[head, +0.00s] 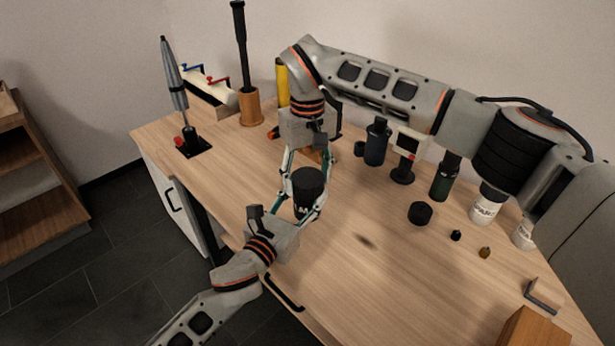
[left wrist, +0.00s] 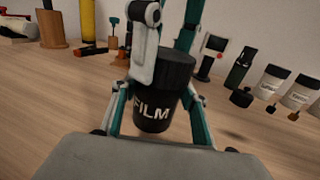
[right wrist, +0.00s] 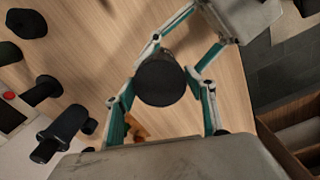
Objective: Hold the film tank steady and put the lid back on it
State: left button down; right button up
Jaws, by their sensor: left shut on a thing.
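The film tank (left wrist: 152,113) is a black upright cylinder with white FILM lettering; it also shows in the head view (head: 302,209). A wider black lid (left wrist: 166,70) sits on its top, looking level, with no clear gap; the right wrist view shows its round top (right wrist: 160,83). My left gripper (head: 301,203) is shut on the tank's sides from the front. My right gripper (right wrist: 167,92) comes from behind and above, its fingers spread either side of the lid, with a gap at one side. A detached shadow on the table suggests the tank is raised.
Right of the tank stand a short black cylinder (head: 420,213), dark bottles (head: 376,142), a timer on a stand (head: 407,146) and white bottles (head: 485,208). A wooden holder (head: 250,106) and a pen-like tool (head: 174,84) stand back left. The table's front middle (head: 380,285) is clear.

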jog(key=shift+o, duration=0.6)
jog(key=shift+r, duration=0.1)
jog(key=shift+r, duration=2.15)
jog(key=shift+c, duration=0.4)
